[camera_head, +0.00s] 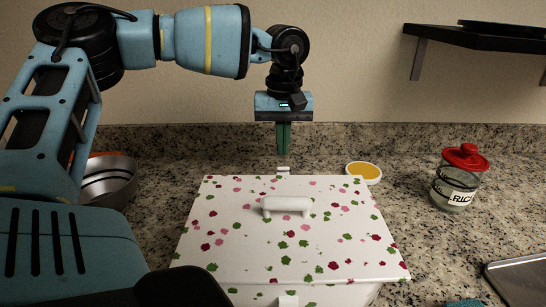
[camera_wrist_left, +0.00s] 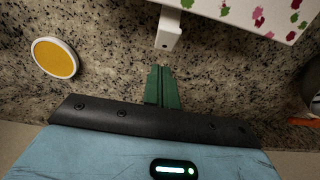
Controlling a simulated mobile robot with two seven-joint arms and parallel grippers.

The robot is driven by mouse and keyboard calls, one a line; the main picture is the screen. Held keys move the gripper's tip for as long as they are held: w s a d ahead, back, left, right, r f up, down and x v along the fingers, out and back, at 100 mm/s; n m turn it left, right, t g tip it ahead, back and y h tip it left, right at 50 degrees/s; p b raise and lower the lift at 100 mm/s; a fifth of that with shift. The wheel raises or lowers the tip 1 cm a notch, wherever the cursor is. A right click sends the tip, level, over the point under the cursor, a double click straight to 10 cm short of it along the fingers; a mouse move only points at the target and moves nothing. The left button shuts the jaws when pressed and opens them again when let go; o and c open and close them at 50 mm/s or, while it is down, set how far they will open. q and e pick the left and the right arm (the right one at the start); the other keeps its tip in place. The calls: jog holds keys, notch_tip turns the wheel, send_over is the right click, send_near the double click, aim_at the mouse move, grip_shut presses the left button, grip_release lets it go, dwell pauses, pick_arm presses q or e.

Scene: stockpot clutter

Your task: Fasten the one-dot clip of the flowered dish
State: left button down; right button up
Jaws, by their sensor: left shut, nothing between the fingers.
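The flowered dish with its white lid (camera_head: 240,235) stands on the counter, with green, pink and dark red flowers and a white handle (camera_head: 287,205). A white clip (camera_head: 283,170) sits at the lid's back edge. In the left wrist view this clip (camera_wrist_left: 169,30) juts out from the flowered edge, with one dark dot visible near its end. Another white clip (camera_head: 288,300) shows at the front edge; its dots cannot be read. My left gripper (camera_head: 283,152) points down just above and behind the back clip. Its green fingers (camera_wrist_left: 163,72) are shut, empty and apart from the clip.
A small bowl of yellow content (camera_head: 363,172) stands behind the dish, right of the gripper. A red-lidded jar (camera_head: 458,180) is farther right, and a metal bowl (camera_head: 108,180) is at left. A dark shelf (camera_head: 480,38) hangs on the wall. A grey flat object (camera_head: 520,278) lies front right.

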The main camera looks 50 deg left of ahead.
pick_arm(q)
notch_tip(320, 180, down, 2)
jog(key=shift+w+a+f+b, duration=0.1)
jog(key=shift+a+b, duration=0.05)
jog(key=shift+b, duration=0.4)
jog(key=shift+d, duration=0.2)
jog(key=shift+s+d, duration=0.4)
jog(key=shift+s, duration=0.1)
jog(key=shift+s+d, duration=0.25)
jog(key=shift+d, duration=0.05)
jog(key=shift+s+d, duration=0.3)
jog(key=shift+d, duration=0.05)
jog(key=shift+s+d, duration=0.2)
jog(key=shift+d, duration=0.05)
jog(key=shift+s+d, duration=0.35)
jog(key=shift+d, duration=0.1)
